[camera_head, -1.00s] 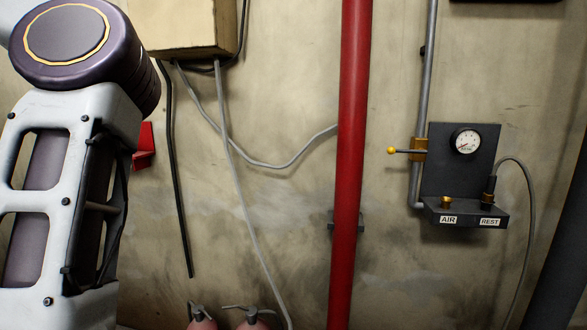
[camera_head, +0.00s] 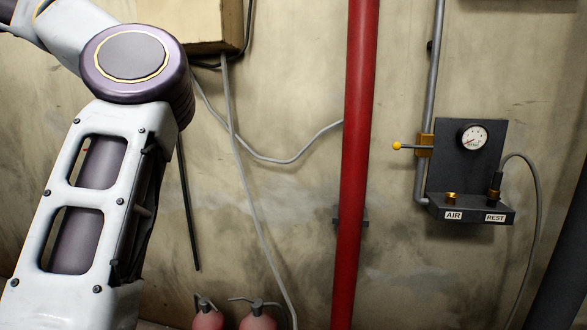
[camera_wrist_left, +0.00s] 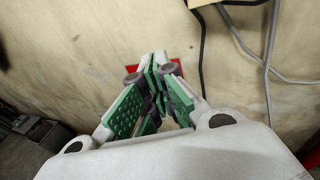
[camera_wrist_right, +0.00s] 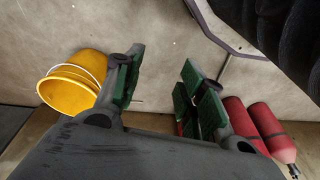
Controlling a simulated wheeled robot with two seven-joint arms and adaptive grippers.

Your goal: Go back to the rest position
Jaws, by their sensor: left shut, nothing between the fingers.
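My left gripper (camera_wrist_left: 155,75) shows in the left wrist view with its green-padded fingers together and nothing held. It points at the wall, in front of a small red thing (camera_wrist_left: 184,68). In the head view my left arm fills the left side, and its gripper is out of frame. My right gripper (camera_wrist_right: 163,75) shows in the right wrist view with its fingers apart and nothing between them. The right arm does not show in the head view.
A red pipe (camera_head: 356,160) runs down the wall. Right of it is an air panel (camera_head: 466,170) with a gauge, labels and a hose. Red cylinders (camera_head: 257,318) stand low by the wall. A yellow bucket (camera_wrist_right: 72,83) is left of my right gripper. A box (camera_head: 193,22) hangs above cables.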

